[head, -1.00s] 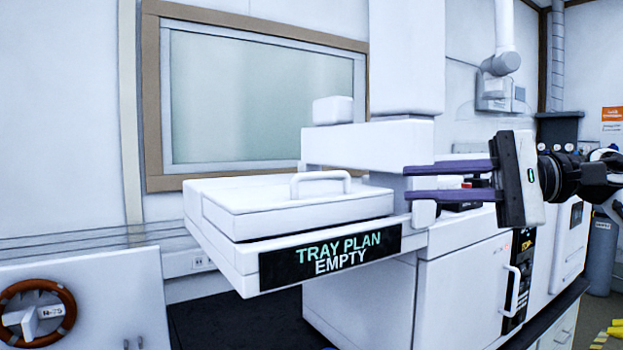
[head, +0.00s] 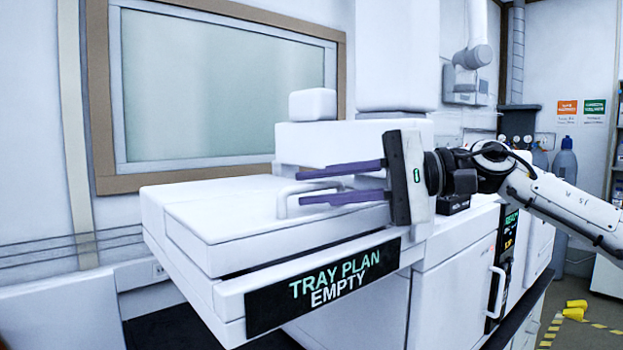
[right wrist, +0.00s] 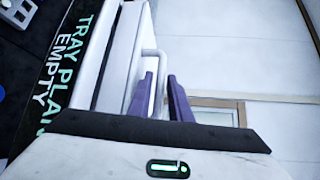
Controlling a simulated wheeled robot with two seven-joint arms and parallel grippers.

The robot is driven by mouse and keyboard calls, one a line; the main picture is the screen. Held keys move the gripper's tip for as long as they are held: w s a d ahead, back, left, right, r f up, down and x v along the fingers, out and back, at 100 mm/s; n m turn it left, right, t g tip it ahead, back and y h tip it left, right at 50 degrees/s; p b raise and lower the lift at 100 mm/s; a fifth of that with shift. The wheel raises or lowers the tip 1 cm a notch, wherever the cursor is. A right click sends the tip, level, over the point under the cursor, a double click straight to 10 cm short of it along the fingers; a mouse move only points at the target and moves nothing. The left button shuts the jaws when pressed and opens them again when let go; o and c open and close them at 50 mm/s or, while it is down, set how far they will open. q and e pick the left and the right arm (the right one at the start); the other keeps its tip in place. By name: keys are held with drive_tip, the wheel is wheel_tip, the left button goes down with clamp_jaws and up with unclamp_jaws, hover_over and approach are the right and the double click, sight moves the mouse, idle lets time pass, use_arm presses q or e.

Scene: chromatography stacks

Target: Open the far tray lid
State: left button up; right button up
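The white tray lid (head: 225,212) lies flat and closed on the white tray (head: 205,302), whose front label reads "TRAY PLAN EMPTY". A white loop handle (head: 282,203) stands on the lid. My right gripper (head: 299,187) reaches in from the right, its two purple fingers apart and level with the handle, partly covering it. In the right wrist view, the handle bar (right wrist: 161,72) shows between the spread fingertips, close to the left finger; I cannot tell if they touch. My left gripper is out of view.
A white instrument column (head: 397,55) and a wide white block (head: 330,147) stand just behind the lid. The instrument's front (head: 455,285), with a door handle and lit panel, lies to the right. A wood-framed window (head: 225,85) is on the wall behind.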

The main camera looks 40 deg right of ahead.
drive_tip(key=shift+w+a+f, duration=0.1)
drive_tip(key=shift+w+a, duration=0.35)
drive_tip(key=shift+a, duration=0.05)
clamp_jaws()
